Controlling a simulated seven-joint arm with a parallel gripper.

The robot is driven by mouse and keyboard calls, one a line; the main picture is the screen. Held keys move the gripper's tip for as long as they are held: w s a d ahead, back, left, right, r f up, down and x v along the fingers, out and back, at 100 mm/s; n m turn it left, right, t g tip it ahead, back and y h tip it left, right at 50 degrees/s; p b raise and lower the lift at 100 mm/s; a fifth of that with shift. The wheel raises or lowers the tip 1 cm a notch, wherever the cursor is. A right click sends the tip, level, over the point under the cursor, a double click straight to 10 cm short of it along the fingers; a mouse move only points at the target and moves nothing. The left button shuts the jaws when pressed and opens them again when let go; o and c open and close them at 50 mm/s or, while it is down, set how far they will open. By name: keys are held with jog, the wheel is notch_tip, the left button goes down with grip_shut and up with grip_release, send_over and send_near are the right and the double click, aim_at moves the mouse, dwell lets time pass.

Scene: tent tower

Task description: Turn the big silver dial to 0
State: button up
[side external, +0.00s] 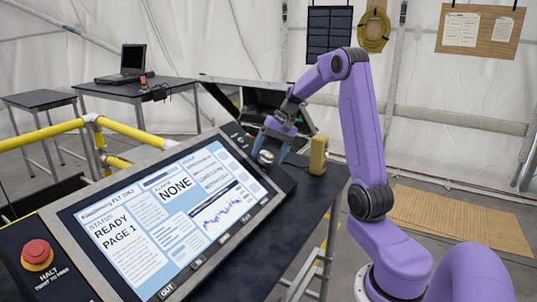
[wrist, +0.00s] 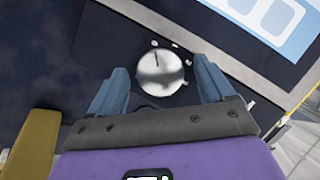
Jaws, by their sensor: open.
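The big silver dial (wrist: 160,72) shows in the wrist view on the dark panel, with a dark pointer line near its top and small marks around its upper edge. The marks are too small to read. My gripper (wrist: 163,80) is open, with one blue finger on either side of the dial's lower part. I cannot tell whether the fingers touch it. In the side external view my gripper (side external: 271,142) is at the console's far right end, over the dial (side external: 265,157), which is partly hidden.
The console screen (side external: 170,215) reads READY, PAGE 1 and NONE. A red halt button (side external: 37,253) sits at the near left. A yellow block-like object (side external: 318,155) stands beside my gripper and also shows in the wrist view (wrist: 32,143). Yellow rails (side external: 45,133) run behind the console.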

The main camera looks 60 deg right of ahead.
jog(key=shift+w+a+f, duration=0.1)
jog(key=shift+a+f, duration=0.05)
jog(key=shift+f, duration=0.15)
jog(key=c, duration=1.1)
jog(key=shift+o, duration=0.2)
jog(key=shift+n, duration=0.7)
jog(key=o, duration=1.1)
jog(key=shift+c, duration=0.2)
jog(key=shift+r, duration=0.1)
jog(key=v, duration=1.7)
jog(key=shift+a+r, duration=0.15)
jog(key=shift+r, duration=0.2)
jog(key=shift+w, duration=0.15)
